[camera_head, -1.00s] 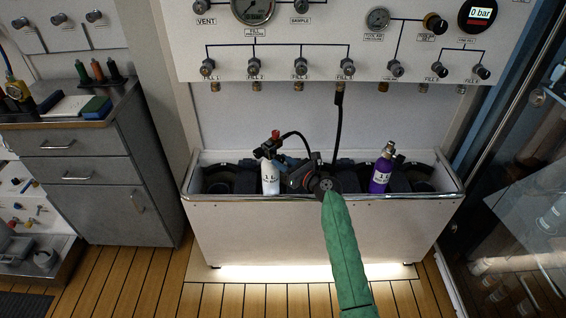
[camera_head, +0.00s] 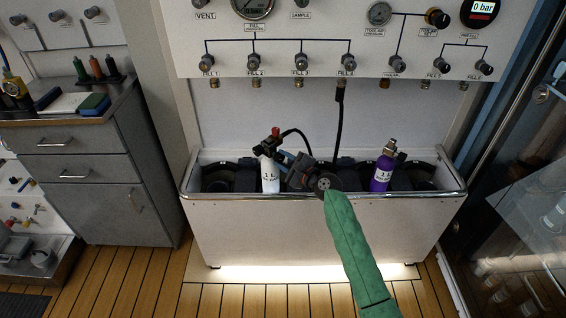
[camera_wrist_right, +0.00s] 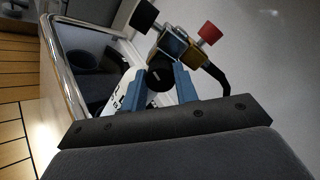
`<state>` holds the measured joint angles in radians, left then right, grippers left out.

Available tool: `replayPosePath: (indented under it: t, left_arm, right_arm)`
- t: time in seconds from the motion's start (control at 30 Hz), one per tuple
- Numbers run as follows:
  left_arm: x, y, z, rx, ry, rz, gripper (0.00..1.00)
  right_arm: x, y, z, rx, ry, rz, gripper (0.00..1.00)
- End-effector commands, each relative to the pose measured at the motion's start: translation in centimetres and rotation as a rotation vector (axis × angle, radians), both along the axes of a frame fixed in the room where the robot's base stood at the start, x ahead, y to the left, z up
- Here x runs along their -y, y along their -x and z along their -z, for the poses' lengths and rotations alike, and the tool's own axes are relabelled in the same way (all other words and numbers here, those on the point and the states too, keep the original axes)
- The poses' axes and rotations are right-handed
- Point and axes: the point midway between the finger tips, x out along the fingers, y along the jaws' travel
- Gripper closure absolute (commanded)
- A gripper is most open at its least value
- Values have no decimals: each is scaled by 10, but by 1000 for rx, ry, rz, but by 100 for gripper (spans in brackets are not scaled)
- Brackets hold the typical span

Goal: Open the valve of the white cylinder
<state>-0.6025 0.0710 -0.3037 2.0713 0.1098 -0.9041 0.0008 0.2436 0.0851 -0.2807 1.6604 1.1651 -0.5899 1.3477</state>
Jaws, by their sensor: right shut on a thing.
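The white cylinder (camera_head: 270,176) stands upright in the left part of the white trough, with a valve and hose fitting on top. Its red knob (camera_head: 276,132) points up; the red knob (camera_wrist_right: 210,33) also shows in the right wrist view. My right gripper (camera_head: 281,160) reaches the valve from the right. In the right wrist view its blue fingers (camera_wrist_right: 158,84) are closed around a round black valve knob (camera_wrist_right: 160,73). The cylinder body (camera_wrist_right: 127,92) is partly hidden behind a finger. My left gripper is not in view.
A purple cylinder (camera_head: 382,173) stands in the trough (camera_head: 325,225) to the right. A black hose (camera_head: 339,125) hangs from the fill panel (camera_head: 300,38) down behind my right gripper, and a thinner hose runs to the valve. A glass door (camera_head: 520,190) is at the right.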

Motion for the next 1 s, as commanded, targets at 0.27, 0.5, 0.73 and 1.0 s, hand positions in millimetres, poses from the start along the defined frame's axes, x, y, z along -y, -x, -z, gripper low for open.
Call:
replayPosePath:
  t: [0.27,0.5,0.73,1.0]
  left_arm:
    - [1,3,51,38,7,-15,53]
    - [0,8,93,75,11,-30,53]
    - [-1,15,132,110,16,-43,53]
    - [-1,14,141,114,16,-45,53]
  right_arm:
    - [1,0,2,186,190,-1,93]
    - [0,1,3,343,353,-2,93]
    - [0,1,3,498,510,-1,93]
    - [0,0,3,676,694,-2,93]
